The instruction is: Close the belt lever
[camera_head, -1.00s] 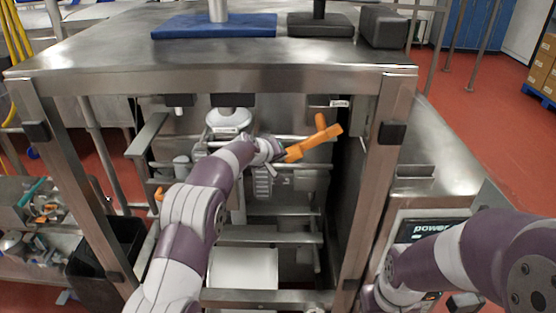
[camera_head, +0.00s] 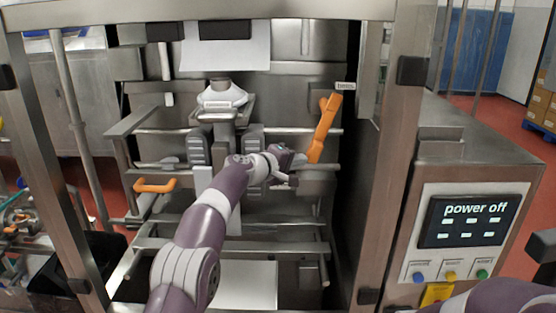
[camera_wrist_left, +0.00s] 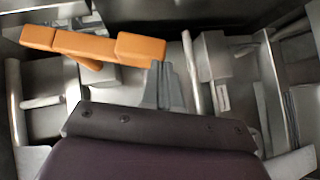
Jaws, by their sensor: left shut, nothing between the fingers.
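In the left wrist view the lever (camera_wrist_left: 95,45) lies across the upper left, beyond the dark wrist body. My right gripper is not in view; only part of that arm shows at the lower right.
A second orange handle (camera_head: 156,185) sits at the left of the opening. Metal bars and a frame post (camera_head: 388,150) surround the workspace. A control panel (camera_head: 466,222) reading "power off" stands at the right. A white sheet (camera_head: 248,285) lies low in the middle.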

